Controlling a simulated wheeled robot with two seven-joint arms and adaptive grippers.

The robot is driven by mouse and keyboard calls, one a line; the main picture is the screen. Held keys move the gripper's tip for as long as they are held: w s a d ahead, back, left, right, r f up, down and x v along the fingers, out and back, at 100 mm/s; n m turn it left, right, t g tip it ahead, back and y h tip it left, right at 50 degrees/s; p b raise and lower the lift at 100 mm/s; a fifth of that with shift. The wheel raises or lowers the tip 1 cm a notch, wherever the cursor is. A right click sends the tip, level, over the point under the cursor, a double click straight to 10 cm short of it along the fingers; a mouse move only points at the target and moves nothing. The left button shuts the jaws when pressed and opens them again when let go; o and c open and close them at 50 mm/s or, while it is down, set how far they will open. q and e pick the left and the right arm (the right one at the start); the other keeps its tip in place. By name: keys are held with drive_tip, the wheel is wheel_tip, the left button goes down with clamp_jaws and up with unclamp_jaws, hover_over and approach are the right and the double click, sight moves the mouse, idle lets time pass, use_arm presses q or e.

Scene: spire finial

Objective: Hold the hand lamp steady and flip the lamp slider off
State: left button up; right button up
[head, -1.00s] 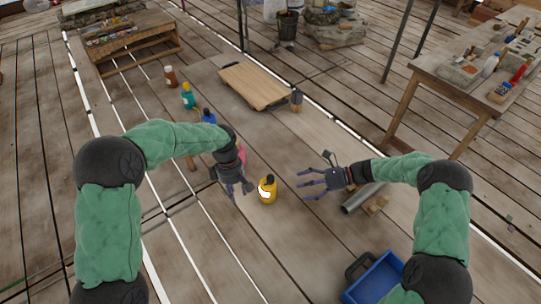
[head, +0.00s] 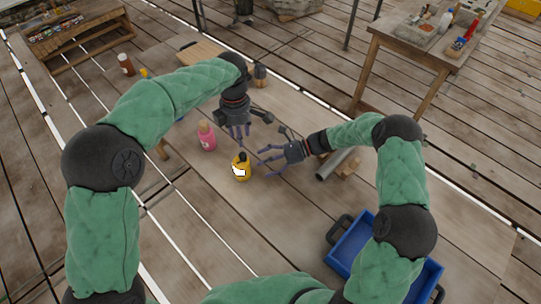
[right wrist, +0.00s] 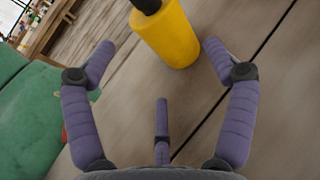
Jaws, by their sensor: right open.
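A yellow cylinder with a black top and a white patch on its side, seemingly the hand lamp (head: 240,171), stands upright on the plank table. It also shows in the right wrist view (right wrist: 168,38), where its slider cannot be made out. My right gripper (head: 270,160) is open just right of the lamp, its fingers pointing toward it. In the right wrist view, the lamp is ahead of the spread fingers (right wrist: 158,62), not gripped. My left gripper (head: 236,137) is above the lamp in the picture, fingers pointing down and spread, apparently empty.
A pink bottle (head: 207,136) stands left of the lamp. A grey pipe (head: 333,164) lies right of my right gripper. A blue tray (head: 347,241) is at the lower right. A wooden board (head: 200,54) and a brown bottle (head: 126,64) are farther back.

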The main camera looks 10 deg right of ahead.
sight(248, 169)
drive_tip(key=x, duration=0.6)
drive_tip(key=shift+a+f, duration=0.15)
drive_tip(key=shift+a, duration=0.05)
